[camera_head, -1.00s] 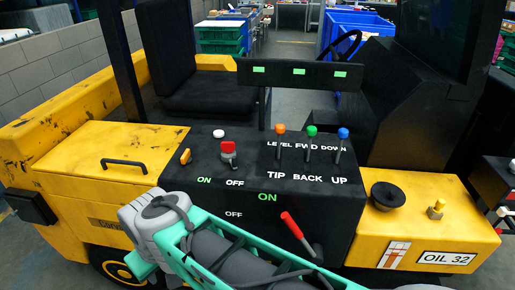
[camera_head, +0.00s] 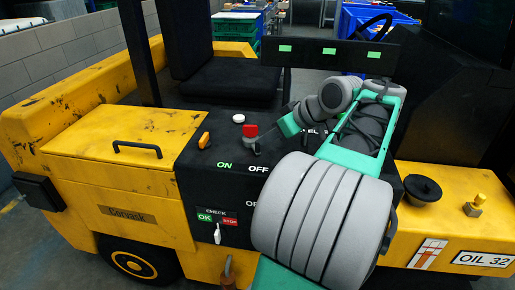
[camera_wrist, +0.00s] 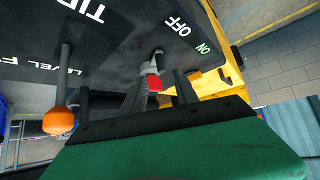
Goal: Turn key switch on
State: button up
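The key switch (camera_head: 250,132) has a red head on a grey base and stands on the black console, above the ON and OFF labels. My gripper (camera_head: 269,138) is close to its right side in the head view. In the wrist view the red key switch (camera_wrist: 157,84) shows between the two dark fingers of my gripper (camera_wrist: 160,76). The fingers are apart, one on each side of it, and I cannot make out contact. Which label the key points to is unclear.
A white button (camera_head: 238,118) and an orange switch (camera_head: 204,140) sit near the key. An orange-knobbed lever (camera_wrist: 60,118) stands beside my gripper in the wrist view. A white toggle (camera_head: 217,233) is below. My arm hides the other levers and the red handle.

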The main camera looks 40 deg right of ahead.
aim_at(252, 140)
jog(key=b+x, duration=0.1)
jog(key=x, duration=0.6)
jog(key=shift+w+a+f, duration=0.1)
jog(key=shift+w+f, duration=0.05)
jog(key=shift+w, duration=0.05)
jog(key=shift+c, duration=0.5)
grip_shut()
dwell(0.5)
